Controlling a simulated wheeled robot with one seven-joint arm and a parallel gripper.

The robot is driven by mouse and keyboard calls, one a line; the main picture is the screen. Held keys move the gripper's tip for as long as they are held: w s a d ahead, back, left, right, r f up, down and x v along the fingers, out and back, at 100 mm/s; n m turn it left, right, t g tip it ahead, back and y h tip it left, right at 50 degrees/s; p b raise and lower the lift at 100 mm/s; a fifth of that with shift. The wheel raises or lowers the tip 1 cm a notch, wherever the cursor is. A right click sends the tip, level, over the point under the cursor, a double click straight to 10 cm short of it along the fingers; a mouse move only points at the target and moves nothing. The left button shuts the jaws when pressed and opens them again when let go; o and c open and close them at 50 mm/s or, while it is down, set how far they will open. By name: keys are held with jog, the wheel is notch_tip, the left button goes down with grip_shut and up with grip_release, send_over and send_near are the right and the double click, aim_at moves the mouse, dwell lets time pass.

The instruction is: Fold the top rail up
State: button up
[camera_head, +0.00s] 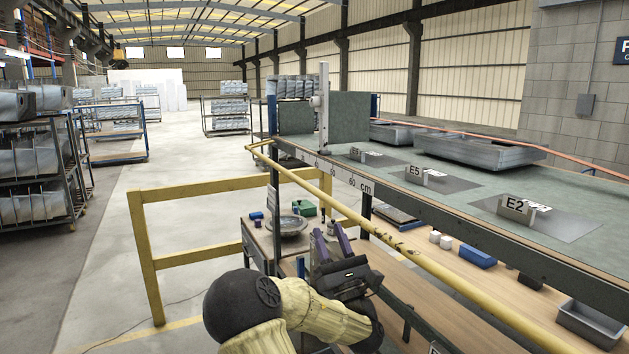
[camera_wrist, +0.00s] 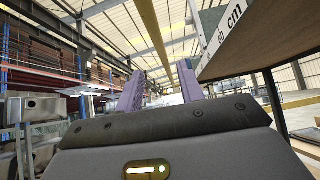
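The long yellow top rail (camera_head: 385,232) runs along the front edge of the green-topped bench, from the far end to the lower right of the head view. In the wrist view a yellow bar (camera_wrist: 154,40), seemingly this rail, passes overhead beyond the fingers. My gripper (camera_head: 330,232) has purple fingers pointing up, with a gap between them. It appears just left of and below the rail in the head view, apparently not touching it. The wrist view shows the fingers (camera_wrist: 160,84) apart with nothing held.
A yellow guard frame (camera_head: 148,250) stands left of my arm. The bench (camera_head: 460,190) carries labelled blocks and grey trays (camera_head: 480,150). Below it, a wooden shelf (camera_head: 425,275) holds small boxes and a metal tray (camera_head: 590,325). The aisle floor at left is clear.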

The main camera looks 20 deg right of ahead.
aim_at(314, 191)
jog(key=p+x, duration=0.7)
jog(key=x, duration=0.3)
jog(key=shift+w+r+p, duration=0.1)
jog(key=shift+r+p, duration=0.2)
jog(key=shift+p, duration=0.05)
jog(key=shift+w+r, duration=0.25)
jog(key=shift+w, duration=0.2)
grip_shut()
